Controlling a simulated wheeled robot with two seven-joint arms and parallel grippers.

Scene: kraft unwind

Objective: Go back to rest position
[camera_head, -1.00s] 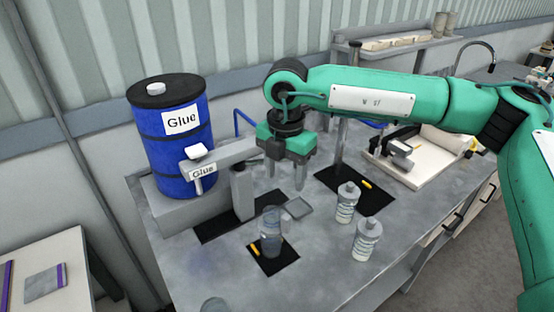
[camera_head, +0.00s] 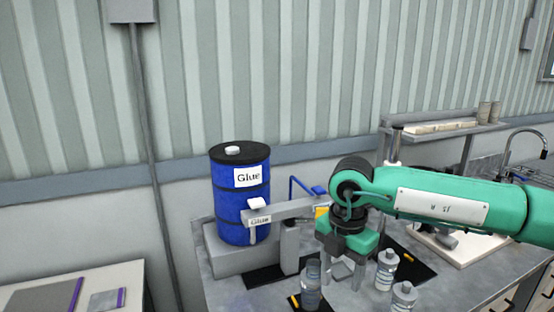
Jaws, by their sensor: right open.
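My right gripper (camera_head: 345,272) hangs at the end of the green right arm (camera_head: 440,207), pointing down over the grey workbench (camera_head: 232,292). It is open with nothing between its fingers. A grey translucent bottle (camera_head: 311,285) stands just left of it on a black mat. Two pale bottles stand to its right, one farther back (camera_head: 386,268) and one nearer (camera_head: 403,297). The arm and gripper hide part of the bench behind them. My left gripper is not in view.
A blue glue drum (camera_head: 228,196) stands at the bench's left end, beside a grey glue dispenser arm (camera_head: 295,209). A wall shelf (camera_head: 450,130) and a tap (camera_head: 520,140) are at the back right. A side table (camera_head: 125,290) with flat purple-edged items is at lower left.

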